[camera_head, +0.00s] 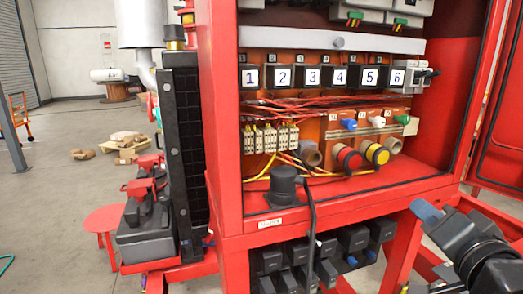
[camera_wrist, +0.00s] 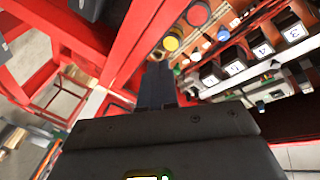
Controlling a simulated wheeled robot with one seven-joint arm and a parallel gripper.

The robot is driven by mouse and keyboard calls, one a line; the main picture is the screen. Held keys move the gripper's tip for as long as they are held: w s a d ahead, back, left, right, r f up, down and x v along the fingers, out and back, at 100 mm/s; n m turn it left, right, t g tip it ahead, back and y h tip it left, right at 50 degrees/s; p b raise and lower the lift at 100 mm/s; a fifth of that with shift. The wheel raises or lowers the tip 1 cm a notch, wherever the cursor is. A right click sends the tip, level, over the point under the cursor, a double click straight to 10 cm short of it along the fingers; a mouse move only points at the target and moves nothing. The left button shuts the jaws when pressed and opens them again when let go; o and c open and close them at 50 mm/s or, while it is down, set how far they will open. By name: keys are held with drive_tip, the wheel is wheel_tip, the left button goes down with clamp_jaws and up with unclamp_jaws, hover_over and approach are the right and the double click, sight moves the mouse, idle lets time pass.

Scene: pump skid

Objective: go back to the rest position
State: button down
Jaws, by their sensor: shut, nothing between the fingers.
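My gripper (camera_wrist: 158,70) shows in the wrist view, its two dark fingers together with nothing between them. The fingers point toward the red frame of the cabinet, beside the yellow and red round parts. I cannot tell whether they touch anything. In the head view part of my arm (camera_head: 480,250) shows at the lower right, in front of the cabinet.
The open red cabinet (camera_head: 225,150) fills the middle, with numbered blocks (camera_head: 312,77), red and yellow round parts (camera_head: 377,153) and a black cable. Its door (camera_head: 503,140) stands open at the right.

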drive_tip(key=s+f+n+g, duration=0.1)
drive_tip(key=s+f+n, duration=0.4)
drive_tip(key=s+f, duration=1.15)
drive_tip(key=s+a+n, duration=0.2)
drive_tip(key=s, duration=0.9)
drive_tip(key=s+a+n+g, duration=0.1)
drive_tip(key=s+a, duration=0.2)
drive_tip(key=s, duration=0.9)
drive_tip(key=shift+s+r+n, duration=0.2)
drive_tip(key=shift+r+n, duration=0.05)
drive_tip(key=shift+n, duration=0.15)
